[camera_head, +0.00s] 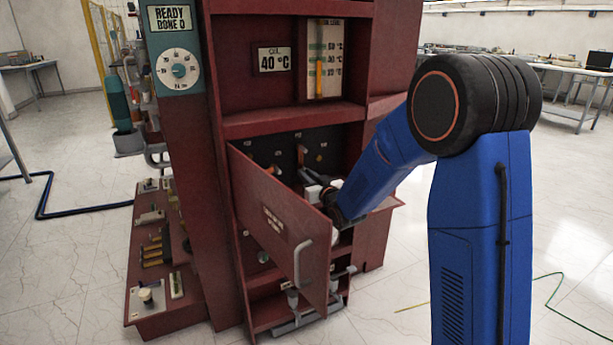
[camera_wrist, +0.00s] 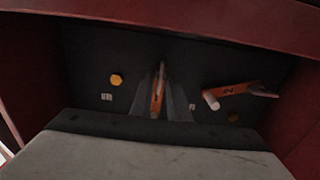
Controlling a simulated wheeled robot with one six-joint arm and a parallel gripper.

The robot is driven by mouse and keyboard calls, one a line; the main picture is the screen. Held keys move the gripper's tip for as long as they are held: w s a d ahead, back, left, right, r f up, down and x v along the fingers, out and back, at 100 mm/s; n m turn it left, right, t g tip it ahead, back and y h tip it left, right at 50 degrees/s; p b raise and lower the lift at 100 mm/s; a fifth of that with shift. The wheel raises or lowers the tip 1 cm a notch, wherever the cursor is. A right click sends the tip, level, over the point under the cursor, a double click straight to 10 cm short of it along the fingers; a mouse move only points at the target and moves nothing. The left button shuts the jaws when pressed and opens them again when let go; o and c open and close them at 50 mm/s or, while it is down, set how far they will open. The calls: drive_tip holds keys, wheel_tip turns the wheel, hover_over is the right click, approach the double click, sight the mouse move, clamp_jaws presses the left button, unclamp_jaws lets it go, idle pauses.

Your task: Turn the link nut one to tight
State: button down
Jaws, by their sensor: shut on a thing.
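In the wrist view, a narrow orange link (camera_wrist: 156,98) stands about upright against the dark back panel. A pale, thin piece at its top, apparently link nut one (camera_wrist: 161,72), sits between my fingers. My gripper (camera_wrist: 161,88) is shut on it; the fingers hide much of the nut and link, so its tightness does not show. To the right, a second orange link (camera_wrist: 236,88) marked 2 lies aslant, with a white cylindrical handle (camera_wrist: 210,100) and a grey winged nut (camera_wrist: 263,91). In the head view my gripper (camera_head: 311,184) reaches into the compartment, partly behind the door.
The red compartment door (camera_head: 262,205) hangs open with a grey handle, close to my arm. Red walls and an upper edge (camera_wrist: 200,28) frame the opening. A yellow hex head (camera_wrist: 116,80) is left of my fingers. A dial panel (camera_head: 173,45) reads READY, DONE 0.

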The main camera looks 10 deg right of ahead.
drive_tip(key=m, duration=0.4)
drive_tip(key=shift+d+m, duration=0.1)
drive_tip(key=shift+m, duration=0.3)
drive_tip(key=m, duration=0.5)
drive_tip(key=shift+d+f, duration=0.1)
drive_tip(key=shift+f, duration=0.05)
drive_tip(key=m, duration=0.4)
drive_tip(key=shift+f+m, duration=0.15)
drive_tip(key=shift+m, duration=1.95)
drive_tip(key=c, duration=2)
unclamp_jaws()
drive_tip(key=shift+d, duration=0.1)
